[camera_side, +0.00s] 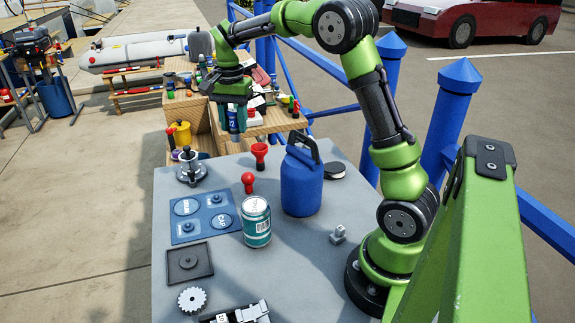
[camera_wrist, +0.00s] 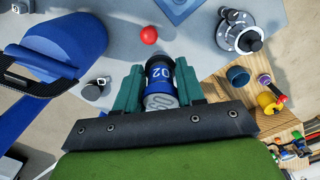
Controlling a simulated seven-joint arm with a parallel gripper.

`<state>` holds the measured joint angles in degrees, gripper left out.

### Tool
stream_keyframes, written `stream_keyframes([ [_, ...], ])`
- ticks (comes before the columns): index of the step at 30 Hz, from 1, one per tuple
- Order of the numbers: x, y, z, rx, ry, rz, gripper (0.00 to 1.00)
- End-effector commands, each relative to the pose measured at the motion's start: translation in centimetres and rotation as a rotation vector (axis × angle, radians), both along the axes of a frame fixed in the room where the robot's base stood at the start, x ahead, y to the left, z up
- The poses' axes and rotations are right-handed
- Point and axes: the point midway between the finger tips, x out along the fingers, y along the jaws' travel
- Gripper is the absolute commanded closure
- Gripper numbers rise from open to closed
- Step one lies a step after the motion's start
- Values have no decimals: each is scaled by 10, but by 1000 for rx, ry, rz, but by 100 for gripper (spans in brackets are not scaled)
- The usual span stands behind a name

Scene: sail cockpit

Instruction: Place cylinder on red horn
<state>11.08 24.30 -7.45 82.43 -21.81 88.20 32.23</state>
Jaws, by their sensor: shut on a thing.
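The cylinder, upright in the side view (camera_side: 234,124), is held above the grey table's far edge, with teal fingers on both sides. A red horn (camera_side: 259,150) with a flared top stands on the table near its far edge, to the right of and below the cylinder, apart from it. A red round-topped piece (camera_side: 248,182) stands nearer the camera; its red ball shows in the wrist view (camera_wrist: 148,35). I cannot clearly identify the horn in the wrist view.
A blue jug (camera_side: 301,182) stands right of the horn. A teal can (camera_side: 257,222), a blue tray (camera_side: 204,230) and a metal fitting (camera_side: 190,169) are on the grey table (camera_side: 310,265). A cluttered wooden bench (camera_side: 270,122) lies beyond.

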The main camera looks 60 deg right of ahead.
Motion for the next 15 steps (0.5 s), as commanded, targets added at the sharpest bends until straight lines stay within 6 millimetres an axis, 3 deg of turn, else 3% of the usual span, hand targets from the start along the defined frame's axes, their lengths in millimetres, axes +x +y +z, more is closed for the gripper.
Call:
stream_keyframes([
  [1, 4, -27, 3, -4, 0, -92, 96],
  [6, 7, -86, 13, -14, -1, -311, 96],
  [11, 5, -112, 15, -17, 0, -409, 96],
  [15, 4, -116, -5, -16, 2, -427, 96],
])
